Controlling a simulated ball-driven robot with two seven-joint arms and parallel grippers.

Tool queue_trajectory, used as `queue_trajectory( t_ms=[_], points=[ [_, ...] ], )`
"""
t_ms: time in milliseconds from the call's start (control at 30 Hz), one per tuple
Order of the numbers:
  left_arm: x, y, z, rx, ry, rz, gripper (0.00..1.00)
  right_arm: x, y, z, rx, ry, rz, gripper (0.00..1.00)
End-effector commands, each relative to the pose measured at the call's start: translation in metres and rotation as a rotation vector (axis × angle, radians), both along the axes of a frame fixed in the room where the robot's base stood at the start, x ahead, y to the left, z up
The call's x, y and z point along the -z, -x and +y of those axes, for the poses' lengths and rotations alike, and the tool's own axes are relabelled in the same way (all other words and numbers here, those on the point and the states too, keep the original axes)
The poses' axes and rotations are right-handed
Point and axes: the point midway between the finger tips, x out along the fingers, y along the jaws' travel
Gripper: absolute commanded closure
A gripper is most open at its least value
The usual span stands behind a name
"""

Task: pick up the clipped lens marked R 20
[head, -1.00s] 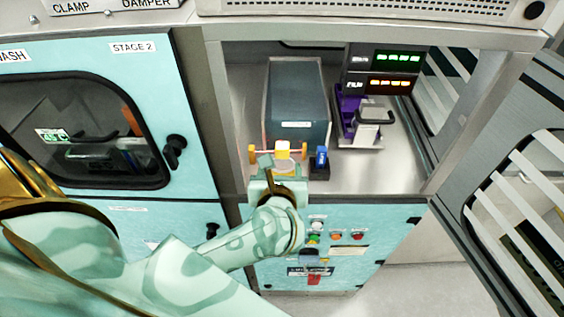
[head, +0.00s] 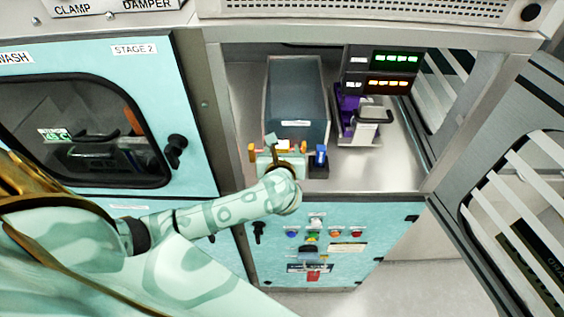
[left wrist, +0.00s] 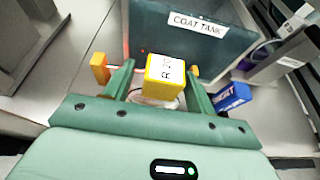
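The yellow block marked R 20 (left wrist: 165,74) stands between the two green fingers of my left gripper (left wrist: 162,80) in the left wrist view. A pale round disc (left wrist: 153,98) shows partly beneath it, the rest hidden by the block and hand. Gaps show between the block and the fingers, so the gripper looks open around it. Whether a finger touches the disc I cannot tell. In the head view my left gripper (head: 284,152) is at the front of the bay and mostly hides the lens. My right gripper is not in view.
The dark coat tank (head: 297,95) stands just behind. Orange knobs (left wrist: 99,68) flank the lens. A blue block (head: 320,155) sits close on the right. A purple-and-grey device (head: 366,122) stands farther right. Bare bay floor (head: 385,172) lies at front right.

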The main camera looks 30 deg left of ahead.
Motion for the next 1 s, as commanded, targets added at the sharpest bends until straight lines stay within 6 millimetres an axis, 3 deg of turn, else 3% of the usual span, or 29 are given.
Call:
queue_trajectory(
  t_ms=[33, 133, 167, 567, 733, 1000],
  points=[
    [0.000, 0.000, 0.000, 0.000, 0.000, 0.000, 0.58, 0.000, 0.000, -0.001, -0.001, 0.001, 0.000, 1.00],
    [0.000, 0.000, 0.000, 0.000, 0.000, 0.000, 0.86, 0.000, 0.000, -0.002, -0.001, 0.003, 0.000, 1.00],
    [0.000, 0.000, 0.000, 0.000, 0.000, 0.000, 0.91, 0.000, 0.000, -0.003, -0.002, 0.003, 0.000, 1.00],
    [-0.006, 0.000, 0.000, -0.001, 0.002, -0.002, 0.91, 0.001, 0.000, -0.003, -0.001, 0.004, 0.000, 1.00],
    [-0.034, 0.000, -0.002, 0.000, 0.005, -0.008, 0.91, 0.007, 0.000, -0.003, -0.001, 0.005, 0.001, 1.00],
    [-0.097, 0.019, -0.063, 0.001, 0.012, -0.004, 0.91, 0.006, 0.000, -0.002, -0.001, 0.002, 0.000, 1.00]
  ],
)
